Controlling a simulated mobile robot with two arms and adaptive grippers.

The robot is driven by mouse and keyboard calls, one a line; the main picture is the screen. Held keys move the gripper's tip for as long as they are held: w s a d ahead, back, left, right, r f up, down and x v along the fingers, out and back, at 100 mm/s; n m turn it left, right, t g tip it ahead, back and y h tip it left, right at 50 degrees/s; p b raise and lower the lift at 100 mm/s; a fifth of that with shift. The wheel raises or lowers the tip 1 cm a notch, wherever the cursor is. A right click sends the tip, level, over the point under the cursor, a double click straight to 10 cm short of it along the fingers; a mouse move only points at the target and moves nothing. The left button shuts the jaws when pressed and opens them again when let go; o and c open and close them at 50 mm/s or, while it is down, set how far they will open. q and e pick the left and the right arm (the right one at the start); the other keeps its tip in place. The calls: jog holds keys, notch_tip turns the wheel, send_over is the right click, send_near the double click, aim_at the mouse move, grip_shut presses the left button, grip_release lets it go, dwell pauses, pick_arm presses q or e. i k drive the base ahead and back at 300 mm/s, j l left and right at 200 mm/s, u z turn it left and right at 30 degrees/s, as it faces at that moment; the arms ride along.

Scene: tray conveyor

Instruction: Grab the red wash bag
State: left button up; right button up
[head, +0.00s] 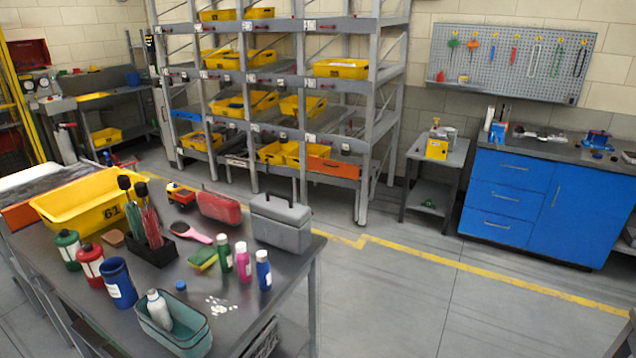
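The red wash bag (219,207) lies on the dark table (210,290) at the left, near its back edge. It is a rounded red pouch. A grey case with a handle (281,222) stands to its right, and a pink hairbrush (193,237) lies in front of it. A small toy truck (181,194) is to its left. Neither of my grippers shows in the head view.
A yellow bin (75,222), bottles (264,270), canisters (118,283), umbrellas in a black stand (152,252) and a teal basket (167,338) crowd the table. White spots (221,305) mark its front right. Shelving (330,148) stands behind. Open floor (420,290) lies right.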

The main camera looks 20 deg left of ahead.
aim_at(217, 205)
jog(key=i+l+z, duration=0.1)
jog(key=i, duration=0.65)
jog(key=i+l+z, duration=0.1)
jog(key=i, duration=0.65)
jog(key=i+u, duration=0.2)
jog(key=u, duration=0.2)
jog(key=i+u, duration=0.2)
jog(key=u, duration=0.2)
jog(key=i+u, duration=0.15)
jog(key=u, duration=0.25)
jog(key=i+l+u, duration=0.15)
jog(key=u, duration=0.2)
